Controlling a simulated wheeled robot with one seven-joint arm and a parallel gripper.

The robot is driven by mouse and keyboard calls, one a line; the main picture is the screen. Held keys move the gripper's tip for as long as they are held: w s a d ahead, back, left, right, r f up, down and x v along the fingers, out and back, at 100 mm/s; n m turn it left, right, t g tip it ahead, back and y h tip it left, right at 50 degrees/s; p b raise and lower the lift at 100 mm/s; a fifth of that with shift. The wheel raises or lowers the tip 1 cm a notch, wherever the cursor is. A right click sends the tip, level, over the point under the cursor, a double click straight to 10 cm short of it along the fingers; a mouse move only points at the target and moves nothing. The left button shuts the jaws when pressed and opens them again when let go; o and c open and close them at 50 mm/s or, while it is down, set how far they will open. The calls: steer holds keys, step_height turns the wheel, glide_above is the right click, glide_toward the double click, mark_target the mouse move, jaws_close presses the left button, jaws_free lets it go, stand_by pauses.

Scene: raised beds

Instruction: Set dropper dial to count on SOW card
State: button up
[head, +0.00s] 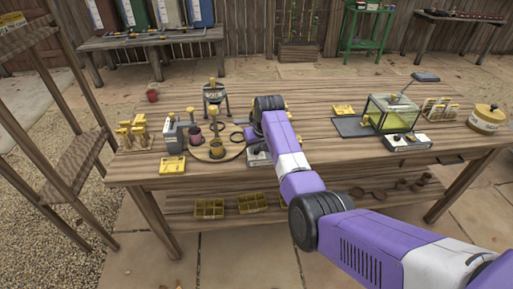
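A dark device on legs with a yellow top (214,97) stands left of centre on the wooden bench; it may be the dropper. Its front label is too small to read. A yellow card-like piece (173,165) lies at the bench's front left, and another yellow piece (344,109) lies right of centre. I cannot read SOW on either.
A round wooden board (232,151) holds small pots. Yellow-topped pieces (132,133) stand at the left. A clear-lidded case (393,112), a control box (407,142) and a lidded tub (487,119) stand at the right. The bench's back strip (300,92) is largely clear.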

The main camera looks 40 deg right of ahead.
jaws_close()
steer(key=m+h, duration=0.1)
steer(key=m, duration=0.1)
steer(key=shift+a+m+g, duration=0.15)
steer(key=shift+m+g, duration=0.15)
steer(key=shift+m, duration=0.1)
steer(key=m, duration=0.1)
steer(key=m+b, duration=0.1)
steer(key=shift+w+f+m+g+h, duration=0.1)
steer(key=shift+w+m+g+h, duration=0.05)
steer(key=shift+m+g+h, duration=0.2)
steer(key=m+g+h+b, duration=0.1)
steer(key=m+b, duration=0.2)
steer(key=m, duration=0.1)
steer(key=shift+f, duration=0.1)
steer(key=shift+w+m+g+b, duration=0.1)
steer(key=shift+m+g+b, duration=0.35)
steer(key=shift+m+b, duration=0.75)
steer(key=shift+r, duration=0.2)
